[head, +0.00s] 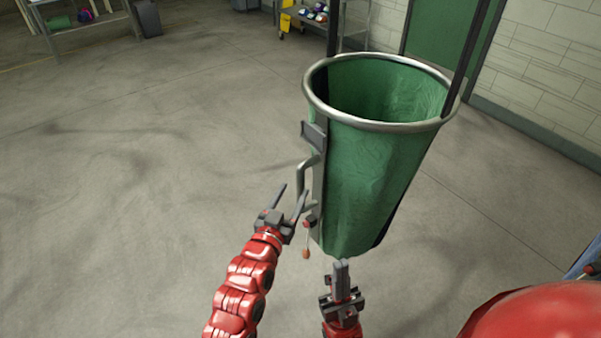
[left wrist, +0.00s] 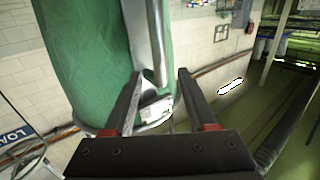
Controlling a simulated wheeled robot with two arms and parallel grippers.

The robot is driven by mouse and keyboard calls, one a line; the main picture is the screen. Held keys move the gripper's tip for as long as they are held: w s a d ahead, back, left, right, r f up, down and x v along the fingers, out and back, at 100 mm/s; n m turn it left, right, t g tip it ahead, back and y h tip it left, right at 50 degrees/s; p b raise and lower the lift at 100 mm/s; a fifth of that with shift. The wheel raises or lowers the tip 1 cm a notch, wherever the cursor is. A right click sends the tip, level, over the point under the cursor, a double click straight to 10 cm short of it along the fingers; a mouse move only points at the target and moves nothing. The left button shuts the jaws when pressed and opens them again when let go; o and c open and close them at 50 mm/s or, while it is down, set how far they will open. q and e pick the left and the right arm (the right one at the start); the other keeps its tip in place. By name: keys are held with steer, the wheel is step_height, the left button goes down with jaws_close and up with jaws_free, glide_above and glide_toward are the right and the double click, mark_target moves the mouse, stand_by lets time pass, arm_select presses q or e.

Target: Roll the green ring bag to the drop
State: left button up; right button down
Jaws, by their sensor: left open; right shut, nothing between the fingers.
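The green ring bag (head: 372,175) hangs upright under a round metal ring (head: 318,100) in the head view, right of centre; its top is open. A grey metal handle (head: 303,178) runs down its left side. My left gripper (head: 290,197) is open beside the lower part of the handle. In the left wrist view the handle (left wrist: 157,45) passes between the spread fingers (left wrist: 158,88), with the green cloth (left wrist: 85,60) to the left; contact cannot be told. My right gripper (head: 341,270) is shut and empty, just below the bag's bottom. The drop cannot be made out.
A shelf with items (head: 85,22) stands at the far left, and a cart (head: 320,18) with coloured items is at the back. A green door (head: 440,35) and pale brick wall (head: 545,65) lie behind the bag. The floor (head: 150,170) to the left is clear.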

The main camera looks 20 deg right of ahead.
mark_target(299, 180)
arm_select(q)
steer(key=p+x, duration=0.1)
steer(key=x, duration=0.4)
steer(key=shift+w+d+p, duration=0.25)
steer(key=shift+w+p, duration=0.05)
steer(key=shift+w, duration=0.05)
steer(key=shift+w+d+f, duration=0.1)
steer(key=shift+w+d, duration=0.1)
steer(key=shift+w, duration=0.05)
jaws_close()
stand_by(1.0)
